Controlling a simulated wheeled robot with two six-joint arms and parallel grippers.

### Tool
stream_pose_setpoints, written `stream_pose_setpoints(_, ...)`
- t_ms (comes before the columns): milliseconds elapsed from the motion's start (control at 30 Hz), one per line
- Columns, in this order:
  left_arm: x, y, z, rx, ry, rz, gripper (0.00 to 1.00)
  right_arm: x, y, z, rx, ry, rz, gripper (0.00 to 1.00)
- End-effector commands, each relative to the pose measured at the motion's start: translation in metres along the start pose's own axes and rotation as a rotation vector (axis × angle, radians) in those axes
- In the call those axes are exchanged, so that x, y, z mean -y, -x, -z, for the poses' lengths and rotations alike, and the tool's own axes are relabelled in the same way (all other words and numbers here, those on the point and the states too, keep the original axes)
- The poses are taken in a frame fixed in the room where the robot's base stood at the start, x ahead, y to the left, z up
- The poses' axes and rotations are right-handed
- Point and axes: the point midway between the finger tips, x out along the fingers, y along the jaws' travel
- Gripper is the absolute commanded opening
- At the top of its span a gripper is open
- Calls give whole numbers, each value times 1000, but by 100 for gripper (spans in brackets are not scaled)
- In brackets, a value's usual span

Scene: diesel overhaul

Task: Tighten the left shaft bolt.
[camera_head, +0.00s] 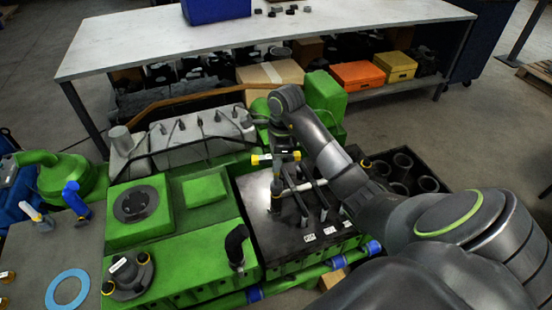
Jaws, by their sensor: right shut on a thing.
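My right arm reaches in from the right, and its gripper (282,150) points down over the dark top plate (262,225) of the green engine. The gripper is shut on a tool with yellow bands (262,159). Below the tool, an upright grey metal piece (275,196) stands near the left of the shaft parts (303,187) on the plate. I cannot tell whether the tool touches it. The left shaft bolt itself is too small to make out for certain. My left gripper is not in view.
A long white bench (330,28) stands behind, with an orange box (358,75) and a yellow box (396,66) on its lower shelf. A black crate (446,200) of cylindrical parts is right of the engine. A blue ring (67,290) lies at lower left.

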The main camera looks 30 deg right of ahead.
Motion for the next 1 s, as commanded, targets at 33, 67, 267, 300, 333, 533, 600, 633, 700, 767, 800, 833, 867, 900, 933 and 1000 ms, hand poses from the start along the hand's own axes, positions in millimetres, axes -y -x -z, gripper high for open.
stream_pose_setpoints(33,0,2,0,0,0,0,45,0,2,-1,1,32,-4,0)
stream_pose_setpoints(67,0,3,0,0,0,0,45,0,2,-1,1,52,-6,0)
stream_pose_setpoints(267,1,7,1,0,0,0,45,0,2,-1,1,183,-22,0)
stream_pose_setpoints(300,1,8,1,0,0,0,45,0,2,-1,1,209,-25,0)
stream_pose_setpoints(333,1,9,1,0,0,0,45,0,2,-1,1,229,-27,0)
stream_pose_setpoints(533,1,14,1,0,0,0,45,0,2,-1,1,358,-43,0)
stream_pose_setpoints(600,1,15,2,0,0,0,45,0,2,-1,2,403,-48,0)
stream_pose_setpoints(633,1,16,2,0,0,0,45,0,2,-1,1,422,-51,0)
stream_pose_setpoints(700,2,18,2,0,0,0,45,0,2,-1,1,467,-56,0)
stream_pose_setpoints(767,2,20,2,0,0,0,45,0,2,-1,1,505,-61,0)
stream_pose_setpoints(800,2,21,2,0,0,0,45,0,2,-1,1,531,-64,0)
stream_pose_setpoints(833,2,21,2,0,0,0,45,0,2,-1,0,550,-66,0)
stream_pose_setpoints(867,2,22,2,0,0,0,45,0,2,-1,0,569,-68,0)
stream_pose_setpoints(900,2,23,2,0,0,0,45,0,2,-1,0,594,-71,0)
stream_pose_setpoints(933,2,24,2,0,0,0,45,0,2,-1,0,614,-74,0)
stream_pose_setpoints(1000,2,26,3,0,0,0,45,0,2,-1,0,657,-79,0)
